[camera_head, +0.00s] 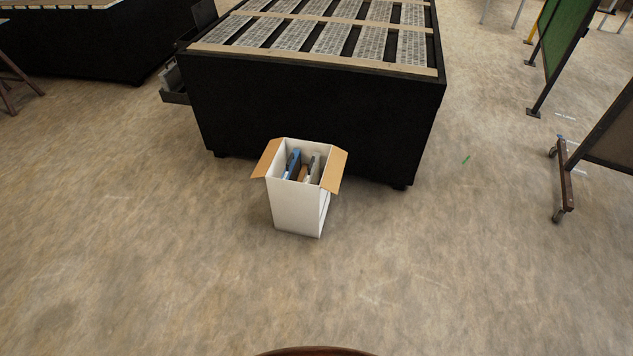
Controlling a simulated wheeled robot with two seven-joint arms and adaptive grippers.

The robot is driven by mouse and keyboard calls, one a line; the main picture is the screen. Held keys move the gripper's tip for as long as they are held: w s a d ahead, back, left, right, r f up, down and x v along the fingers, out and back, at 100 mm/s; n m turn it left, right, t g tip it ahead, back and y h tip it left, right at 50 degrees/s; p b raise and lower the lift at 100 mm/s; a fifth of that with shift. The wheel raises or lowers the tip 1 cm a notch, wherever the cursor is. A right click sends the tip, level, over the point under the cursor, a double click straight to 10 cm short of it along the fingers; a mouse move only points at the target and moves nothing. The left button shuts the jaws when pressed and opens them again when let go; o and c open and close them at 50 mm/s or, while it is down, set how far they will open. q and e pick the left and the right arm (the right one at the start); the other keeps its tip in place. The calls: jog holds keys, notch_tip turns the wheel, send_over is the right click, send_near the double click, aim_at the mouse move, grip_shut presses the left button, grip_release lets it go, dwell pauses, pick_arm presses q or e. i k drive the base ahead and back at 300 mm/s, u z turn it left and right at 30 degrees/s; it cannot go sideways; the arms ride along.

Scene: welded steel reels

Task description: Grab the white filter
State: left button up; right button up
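An open white cardboard box (297,208) with brown inner flaps stands upright on the floor. Several thin items stand on edge inside it: a blue one (293,163) at the left, a brown one between, and a whitish one (314,168) at the right. The whitish one may be the white filter, but it is too small and too hidden by the box walls to tell. Neither of my grippers shows in the head view.
A large black table (310,110) with pale grid panels on top stands right behind the box. A green board (567,38) and a wheeled brown panel (608,140) stand at the right. The floor in front and to both sides of the box is clear.

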aim_at(313, 175)
jog(key=z, duration=1.15)
jog(key=i, duration=2.15)
jog(key=u, duration=2.65)
